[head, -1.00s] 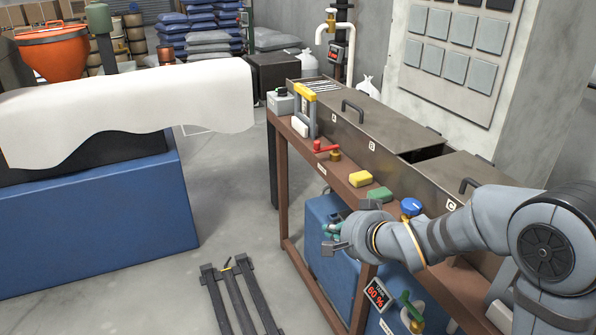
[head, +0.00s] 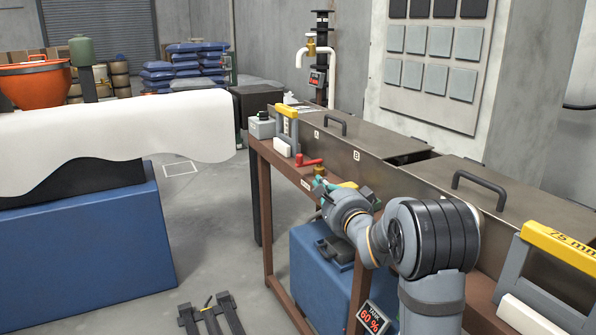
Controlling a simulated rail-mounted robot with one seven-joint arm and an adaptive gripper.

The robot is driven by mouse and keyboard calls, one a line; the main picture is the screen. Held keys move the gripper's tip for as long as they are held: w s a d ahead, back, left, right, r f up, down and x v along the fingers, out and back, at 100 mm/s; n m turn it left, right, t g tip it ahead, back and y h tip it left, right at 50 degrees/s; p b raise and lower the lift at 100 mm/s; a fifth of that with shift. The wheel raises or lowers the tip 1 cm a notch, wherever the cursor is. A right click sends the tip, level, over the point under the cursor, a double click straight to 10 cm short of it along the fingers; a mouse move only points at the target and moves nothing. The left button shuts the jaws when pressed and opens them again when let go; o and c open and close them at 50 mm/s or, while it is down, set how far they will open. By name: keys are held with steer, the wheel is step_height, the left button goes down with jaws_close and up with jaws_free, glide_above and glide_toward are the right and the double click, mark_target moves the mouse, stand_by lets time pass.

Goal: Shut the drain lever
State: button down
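A red lever (head: 309,162) sits on a small brass valve (head: 320,172) on the brown front ledge of the metal bench. The lever's handle lies roughly along the ledge, pointing right. My gripper (head: 322,188) is just in front of and below the brass valve, close to it in the picture. I cannot tell whether it touches the valve. Its fingers are small and partly hidden by my wrist, so their opening is unclear.
A yellow block (head: 348,185) is partly hidden behind my wrist on the ledge. A yellow-topped grey frame (head: 287,125) stands left of the lever, another (head: 565,245) at right. A blue tank (head: 312,270) is below. Lidded metal troughs (head: 350,145) run behind.

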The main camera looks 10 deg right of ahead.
mark_target(301, 162)
steer(key=w+p, duration=0.1)
steer(key=w, duration=0.3)
steer(key=w+a+p, duration=0.1)
steer(key=w, duration=0.4)
steer(key=w+a+p, duration=0.1)
steer(key=w, duration=0.3)
steer(key=shift+w+a, duration=0.1)
steer(key=shift+w, duration=0.3)
steer(key=shift+f, duration=0.1)
